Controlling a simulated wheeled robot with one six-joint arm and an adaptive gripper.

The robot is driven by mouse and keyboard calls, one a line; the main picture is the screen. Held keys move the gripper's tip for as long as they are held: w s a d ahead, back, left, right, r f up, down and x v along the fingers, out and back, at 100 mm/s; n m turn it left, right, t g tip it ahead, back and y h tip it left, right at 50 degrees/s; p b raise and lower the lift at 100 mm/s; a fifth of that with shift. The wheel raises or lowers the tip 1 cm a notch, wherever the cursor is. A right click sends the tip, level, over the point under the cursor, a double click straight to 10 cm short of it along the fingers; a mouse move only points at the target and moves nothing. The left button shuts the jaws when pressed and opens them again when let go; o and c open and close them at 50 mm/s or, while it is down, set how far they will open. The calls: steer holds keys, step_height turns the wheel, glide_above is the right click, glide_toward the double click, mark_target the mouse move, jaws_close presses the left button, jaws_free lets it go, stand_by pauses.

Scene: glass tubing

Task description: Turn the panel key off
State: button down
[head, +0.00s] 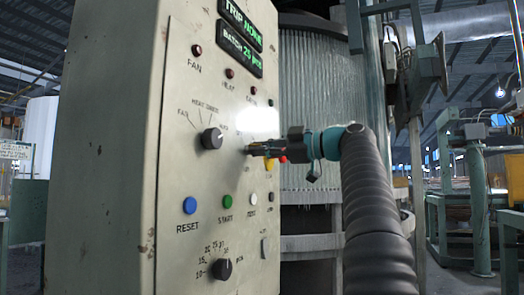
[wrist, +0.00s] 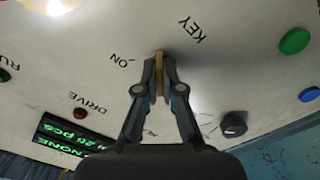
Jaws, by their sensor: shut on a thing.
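The panel key (wrist: 160,72) is a thin brass-coloured piece on the panel face, seen edge-on in the wrist view between the labels ON and KEY. My gripper (wrist: 160,78) is shut on it, one finger on each side. In the head view my gripper (head: 256,150) reaches the panel from the right, and its fingers hide most of the key there. The control panel (head: 110,130) is a pale, worn metal box. The word KEY stands to the upper right of the key in the wrist view, ON to its left.
A black selector knob (head: 212,138) is left of my gripper. Below are a blue RESET button (head: 189,205), a green START button (head: 227,201) and a lower dial (head: 222,268). A display (head: 240,52) is above. Glass tubing (head: 310,90) stands behind, close to the panel's right side.

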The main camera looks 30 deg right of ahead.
stand_by(0.3)
steer(key=c, duration=1.3)
jaws_free()
steer(key=v, duration=1.2)
steer(key=shift+d, duration=0.1)
steer(key=shift+w, duration=0.1)
